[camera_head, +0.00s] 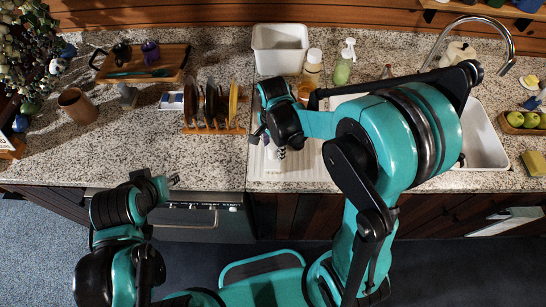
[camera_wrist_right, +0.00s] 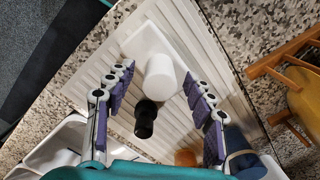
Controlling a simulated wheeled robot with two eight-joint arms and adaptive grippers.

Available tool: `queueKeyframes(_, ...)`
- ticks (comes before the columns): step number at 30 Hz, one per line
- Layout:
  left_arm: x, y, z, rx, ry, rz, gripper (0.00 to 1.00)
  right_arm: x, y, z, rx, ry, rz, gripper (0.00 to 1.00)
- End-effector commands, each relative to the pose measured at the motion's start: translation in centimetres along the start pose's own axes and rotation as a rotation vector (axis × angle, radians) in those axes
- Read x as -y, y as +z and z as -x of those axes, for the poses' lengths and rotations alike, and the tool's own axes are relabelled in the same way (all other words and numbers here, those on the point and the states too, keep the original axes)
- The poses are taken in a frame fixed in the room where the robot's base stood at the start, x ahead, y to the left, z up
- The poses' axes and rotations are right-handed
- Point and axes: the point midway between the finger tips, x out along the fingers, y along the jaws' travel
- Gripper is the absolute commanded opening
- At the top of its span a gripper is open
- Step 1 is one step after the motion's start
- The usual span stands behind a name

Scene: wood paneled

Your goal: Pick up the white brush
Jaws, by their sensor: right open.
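What looks like the white brush (camera_wrist_right: 160,78) shows in the right wrist view as a white cylinder with a black end and a flat white square part, over the ribbed white drainboard (camera_wrist_right: 206,55). My right gripper (camera_wrist_right: 158,98) is open, with its purple-padded fingers on either side of the brush and apart from it. In the head view my right gripper (camera_head: 270,140) points down over the drainboard (camera_head: 305,165), and the brush is mostly hidden there. My left gripper (camera_head: 160,183) is low at the left, near the counter's front edge; its jaws are unclear.
A wooden plate rack (camera_head: 213,128) stands left of the drainboard. A white basin (camera_head: 280,48), an amber bottle (camera_head: 312,68) and a green soap bottle (camera_head: 343,66) stand behind. The sink (camera_head: 483,140) and faucet (camera_head: 478,20) are at right. Counter left of the rack's front is clear.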

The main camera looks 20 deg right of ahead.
Motion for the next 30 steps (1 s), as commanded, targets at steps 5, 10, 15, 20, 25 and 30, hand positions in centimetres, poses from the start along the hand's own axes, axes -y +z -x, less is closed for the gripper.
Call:
queueKeyframes(5, 0.0, 0.0, 0.1, 0.000, 0.000, 0.000, 0.40, 0.0, 0.0, 0.1, 0.000, 0.000, 0.000, 0.46)
queueKeyframes(10, 0.0, 0.0, 0.1, 0.000, 0.000, 0.000, 0.40, 0.0, 0.0, 0.1, 0.000, 0.000, 0.000, 0.02)
queueKeyframes(15, 0.0, 0.0, 0.1, 0.000, 0.000, 0.000, 0.40, 0.0, 0.0, 0.1, 0.000, 0.000, 0.000, 0.00)
queueKeyframes(20, 0.0, -0.1, 0.1, 0.000, 0.000, 0.000, 0.40, 0.0, 0.0, 0.2, 0.000, -0.001, 0.000, 0.00)
queueKeyframes(25, 0.0, -0.3, 0.3, 0.000, 0.000, 0.000, 0.40, 0.0, 0.0, 1.2, 0.000, 0.000, 0.000, 0.00)
queueKeyframes(30, 0.0, -0.8, 1.1, 0.000, 0.000, 0.000, 0.40, 0.0, 0.0, 4.1, 0.000, 0.000, 0.000, 0.00)
